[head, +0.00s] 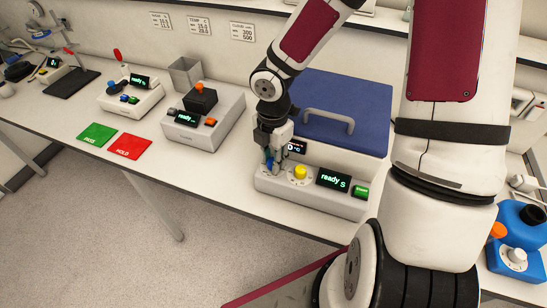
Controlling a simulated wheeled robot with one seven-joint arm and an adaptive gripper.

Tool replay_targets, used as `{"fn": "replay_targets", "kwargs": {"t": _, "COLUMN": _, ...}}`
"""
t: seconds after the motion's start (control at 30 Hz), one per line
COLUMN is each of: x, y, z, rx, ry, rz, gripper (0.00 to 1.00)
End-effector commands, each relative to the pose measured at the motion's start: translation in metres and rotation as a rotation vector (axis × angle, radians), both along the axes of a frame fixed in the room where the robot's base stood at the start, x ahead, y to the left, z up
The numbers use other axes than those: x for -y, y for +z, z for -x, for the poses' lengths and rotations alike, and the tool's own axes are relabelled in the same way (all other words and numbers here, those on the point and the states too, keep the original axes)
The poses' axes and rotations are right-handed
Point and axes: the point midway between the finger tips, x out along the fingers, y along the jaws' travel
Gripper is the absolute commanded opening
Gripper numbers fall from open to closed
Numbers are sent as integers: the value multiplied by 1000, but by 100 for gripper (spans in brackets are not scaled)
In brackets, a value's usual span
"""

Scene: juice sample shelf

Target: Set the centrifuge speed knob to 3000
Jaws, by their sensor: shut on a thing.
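The centrifuge is a white machine with a blue lid (340,95) and a grey handle, right of the middle of the bench. Its sloping front panel (310,195) carries a yellow knob (300,172), a dark display (333,181) reading "ready S" and a green START button (361,192). My gripper (270,165) points down at the panel's left end, left of the yellow knob. It is shut on a blue knob there, which its fingers mostly hide. The knob's scale and its setting cannot be read.
Left on the bench stand a device with an orange-topped black block (201,99) and a smaller white device (130,97). Green (97,134) and red (129,146) mats lie at the front. A blue device (518,250) stands at the far right.

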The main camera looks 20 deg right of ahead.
Motion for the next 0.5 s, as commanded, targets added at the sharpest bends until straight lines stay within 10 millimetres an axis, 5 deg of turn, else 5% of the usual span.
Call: {"fn": "replay_targets", "kwargs": {"t": 0.5, "x": -1, "y": 0, "z": 2, "rx": -4, "ry": -450, "rz": 0, "gripper": 0}}
